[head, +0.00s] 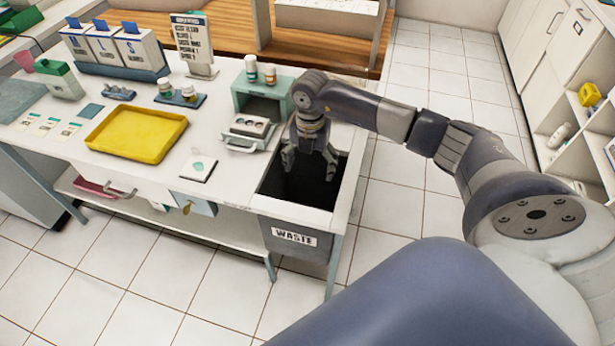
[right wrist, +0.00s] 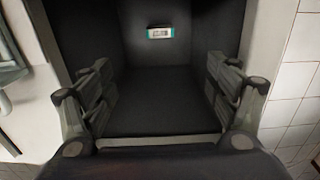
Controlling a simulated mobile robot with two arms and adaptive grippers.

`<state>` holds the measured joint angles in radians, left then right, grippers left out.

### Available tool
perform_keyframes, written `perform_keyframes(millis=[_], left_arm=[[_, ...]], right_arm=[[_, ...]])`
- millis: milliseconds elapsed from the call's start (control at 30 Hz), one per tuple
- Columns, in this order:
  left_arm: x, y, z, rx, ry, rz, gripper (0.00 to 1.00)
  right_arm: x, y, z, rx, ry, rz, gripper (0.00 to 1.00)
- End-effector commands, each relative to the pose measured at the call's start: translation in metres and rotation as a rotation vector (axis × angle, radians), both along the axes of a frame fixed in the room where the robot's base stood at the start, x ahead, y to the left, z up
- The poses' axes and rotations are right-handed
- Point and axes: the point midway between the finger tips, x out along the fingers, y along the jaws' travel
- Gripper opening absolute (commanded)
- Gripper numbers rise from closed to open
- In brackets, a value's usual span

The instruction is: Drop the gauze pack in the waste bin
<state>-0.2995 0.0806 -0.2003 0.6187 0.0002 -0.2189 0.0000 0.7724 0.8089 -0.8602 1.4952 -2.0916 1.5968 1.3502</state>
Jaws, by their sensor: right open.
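The waste bin (head: 297,240) is set into the right end of the white counter, with a dark open top and a "WASTE" label on its front. In the right wrist view its dark inside (right wrist: 160,100) fills the middle. A small white pack with teal edges (right wrist: 160,32), which looks like the gauze pack, lies inside the bin, apart from my fingers. My right gripper (head: 310,170) points down at the bin's opening, with its fingers spread and nothing between them. The pack is hidden in the head view. My left gripper is not in view.
A yellow tray (head: 137,134) and a white pad (head: 198,169) lie to the left. Tiled floor is clear to the right.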

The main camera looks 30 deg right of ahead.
Motion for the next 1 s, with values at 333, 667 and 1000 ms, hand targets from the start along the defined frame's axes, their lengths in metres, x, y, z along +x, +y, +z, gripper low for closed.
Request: perform_keyframes(millis=[333,667,1000], left_arm=[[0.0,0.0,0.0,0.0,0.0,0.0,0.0],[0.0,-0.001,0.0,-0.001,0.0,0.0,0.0],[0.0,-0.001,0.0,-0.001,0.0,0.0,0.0]], right_arm=[[0.002,0.0,0.056,0.0,-0.006,0.001,0.81],[0.001,0.0,0.111,0.001,-0.002,0.0,0.81],[0.0,0.0,0.119,0.0,0.0,0.0,0.81]])
